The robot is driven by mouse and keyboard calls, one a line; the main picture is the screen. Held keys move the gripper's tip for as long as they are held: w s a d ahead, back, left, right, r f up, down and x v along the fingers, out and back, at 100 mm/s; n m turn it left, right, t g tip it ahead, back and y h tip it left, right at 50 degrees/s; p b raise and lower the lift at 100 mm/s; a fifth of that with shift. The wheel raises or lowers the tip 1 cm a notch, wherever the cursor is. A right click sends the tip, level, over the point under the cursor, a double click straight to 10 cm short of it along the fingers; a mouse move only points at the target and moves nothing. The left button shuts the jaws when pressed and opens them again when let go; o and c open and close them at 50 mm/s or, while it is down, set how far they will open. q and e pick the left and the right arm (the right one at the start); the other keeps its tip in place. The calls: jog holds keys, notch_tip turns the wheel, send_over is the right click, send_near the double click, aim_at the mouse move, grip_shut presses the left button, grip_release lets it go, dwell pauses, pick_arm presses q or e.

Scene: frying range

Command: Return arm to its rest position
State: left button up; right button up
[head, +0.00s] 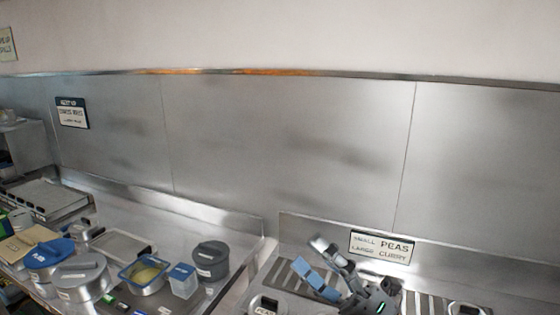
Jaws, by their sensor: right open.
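My right gripper (311,254) shows at the bottom, right of centre, with its two fingers pointing up and to the left. The fingers are apart and nothing is between them. The rest of the right arm is cut off by the bottom edge. My left gripper is not in view.
Left of my gripper, the counter holds a dark lidded pot (210,259), a blue-rimmed container with yellow contents (145,272), a small blue-lidded tub (183,280) and a large grey-lidded pot (80,272). A steel wall (290,140) stands behind. The space above the counter is clear.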

jog(key=w+d+f+m+t+h, duration=0.2)
jog(key=d+f+m+t+h, duration=0.15)
jog(key=d+m+h, duration=0.4)
jog(key=w+d+f+m+t+h, duration=0.25)
jog(key=d+f+m+h, duration=0.2)
jog(key=m+h, duration=0.5)
jog(key=s+d+f+m+g+h, duration=0.1)
jog(key=s+d+f+m+g, duration=0.1)
jog(key=f+m, duration=0.3)
jog(key=s+d+f+m+g+h, duration=0.1)
jog(key=s+d+f+m+g, duration=0.1)
jog(key=f, duration=0.5)
jog(key=s+f+m+g, duration=0.6)
jog(key=s+f+g, duration=0.7)
jog(key=s+f, duration=0.75)
notch_tip(320, 180, down, 35)
jog(key=s+g+b, duration=0.1)
jog(key=s+b, duration=0.2)
jog(key=b, duration=0.9)
jog(key=s+d+f+b, duration=0.1)
jog(key=s+f+b, duration=0.4)
jog(key=f, duration=0.8)
jog(key=s+d+f+n+g+b, duration=0.1)
jog(key=s+f+b, duration=0.4)
jog(key=s+f, duration=0.6)
notch_tip(320, 180, down, 2)
jog(key=shift+s+d+f, duration=0.25)
